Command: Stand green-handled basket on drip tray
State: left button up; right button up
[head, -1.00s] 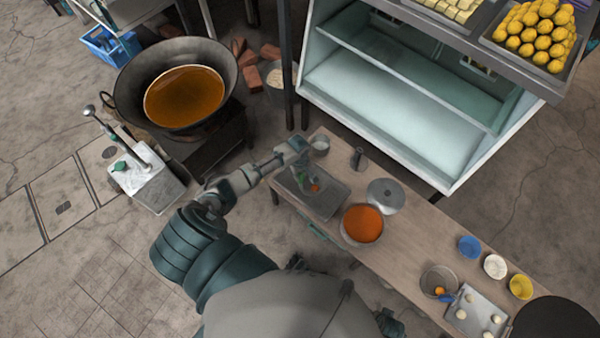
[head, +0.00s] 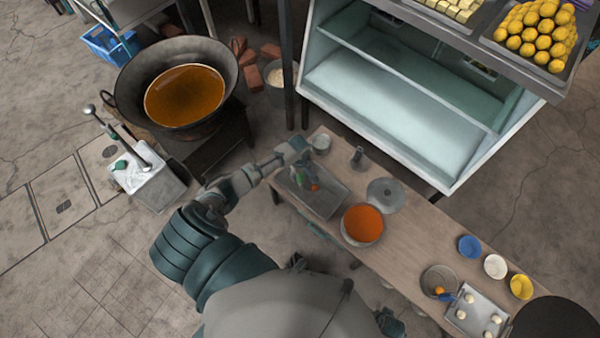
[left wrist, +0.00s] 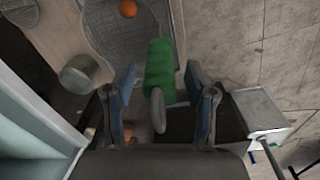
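The basket's green handle (left wrist: 159,68) stands between the two blue-padded fingers of my left gripper (left wrist: 160,72) in the left wrist view. The fingers are apart, with a gap visible on each side of the handle. In the head view my left gripper (head: 296,152) is over the back left end of the table, by the grey drip tray (head: 326,206). A small green part of the handle (head: 299,180) shows over the tray. My right gripper is out of view.
A small metal cup (head: 320,143) is close beside my left gripper. An orange-filled bowl (head: 362,224) and a round metal lid (head: 385,194) lie right of the tray. A large oil pan (head: 228,67) stands at the left. A glass-fronted cabinet (head: 400,110) rises behind the table.

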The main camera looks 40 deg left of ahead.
pick_arm(q)
notch_tip(320, 180, up, 12)
jog(key=shift+s+a+f, duration=0.1)
dwell(0.4)
dwell(0.4)
